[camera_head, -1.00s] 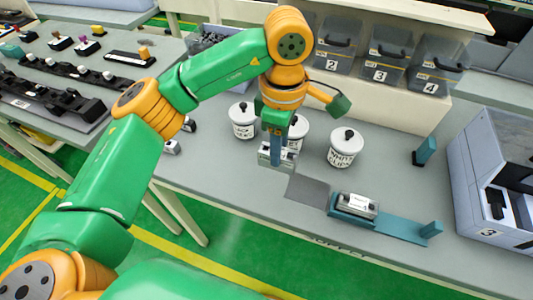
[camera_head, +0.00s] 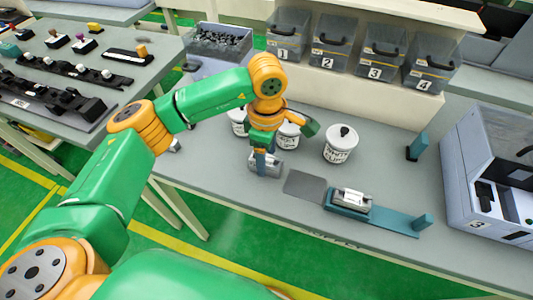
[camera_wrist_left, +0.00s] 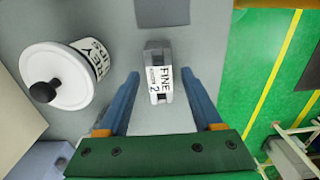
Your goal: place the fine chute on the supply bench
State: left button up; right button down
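The fine chute, a small grey metal block with a white label reading "FINE" and a 2 (camera_wrist_left: 160,77), shows in the left wrist view. In the head view the fine chute (camera_head: 275,165) appears to rest on the grey bench (camera_head: 225,175), left of a dark grey mat, partly hidden by my fingers. My left gripper (camera_head: 262,165) is over it, fingers pointing down. In the left wrist view my left gripper (camera_wrist_left: 164,80) is open, with a gap between each blue finger and the chute. My right gripper is not in view.
White lidded pots (camera_head: 340,143) stand behind the gripper. The dark mat (camera_head: 304,187) and a teal fixture (camera_head: 400,220) holding another labelled block (camera_head: 351,197) lie to the right. Numbered bins (camera_head: 375,58) stand at the back, a grey machine (camera_head: 490,165) at the right.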

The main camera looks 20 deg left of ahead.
pick_arm(q)
jog(key=shift+r, duration=0.35)
notch_tip(320, 180, up, 6)
jog(key=shift+w+r+b, duration=0.1)
jog(key=shift+b, duration=0.65)
notch_tip(320, 180, up, 6)
jog(key=shift+f+p, duration=0.25)
jog(key=shift+p, duration=0.15)
jog(key=shift+f, duration=0.1)
